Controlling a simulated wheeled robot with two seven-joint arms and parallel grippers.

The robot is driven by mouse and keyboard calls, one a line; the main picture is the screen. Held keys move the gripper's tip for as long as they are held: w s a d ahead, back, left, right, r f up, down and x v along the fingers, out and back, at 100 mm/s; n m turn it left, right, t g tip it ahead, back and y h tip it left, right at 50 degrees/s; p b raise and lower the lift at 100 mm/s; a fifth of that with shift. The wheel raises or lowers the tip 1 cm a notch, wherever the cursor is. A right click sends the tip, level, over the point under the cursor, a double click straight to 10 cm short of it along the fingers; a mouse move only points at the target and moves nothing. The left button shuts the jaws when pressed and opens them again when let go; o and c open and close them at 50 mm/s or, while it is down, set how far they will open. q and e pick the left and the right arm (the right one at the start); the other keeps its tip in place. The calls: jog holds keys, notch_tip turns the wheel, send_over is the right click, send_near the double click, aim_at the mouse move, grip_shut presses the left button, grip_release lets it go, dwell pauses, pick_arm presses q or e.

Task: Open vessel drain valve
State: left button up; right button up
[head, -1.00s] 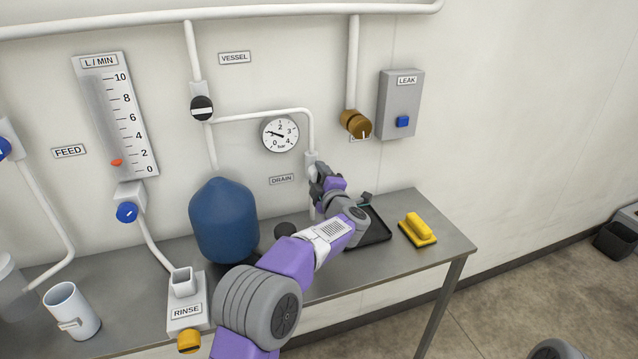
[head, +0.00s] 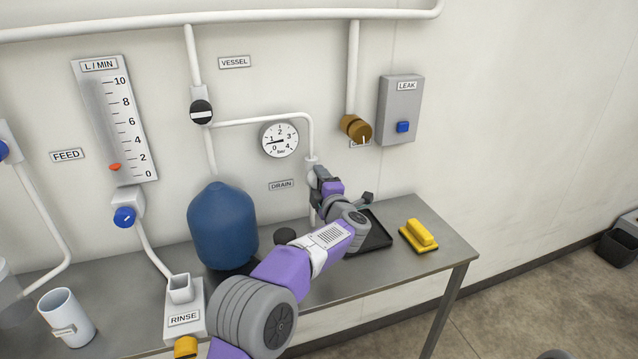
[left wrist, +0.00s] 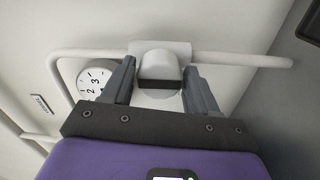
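In the left wrist view, the pale valve knob (left wrist: 159,67) with a dark band lies between the two grey fingers (left wrist: 160,85). The gauge (head: 279,139) needle points left, a little under 1. My right gripper is not in view.
The blue vessel (head: 222,225) stands left of my left arm. A black tray (head: 377,238) and a yellow-handled brush (head: 420,235) lie on the right of the metal table (head: 440,250). The brown valve (head: 355,128) and LEAK box (head: 400,110) are on the wall to the right.

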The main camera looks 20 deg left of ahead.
pick_arm(q)
jog(key=shift+o, duration=1.2)
jog(key=v, duration=0.7)
jog(key=shift+s+d+p, duration=0.2)
jog(key=shift+s+p, duration=0.05)
jog(key=shift+p, duration=0.1)
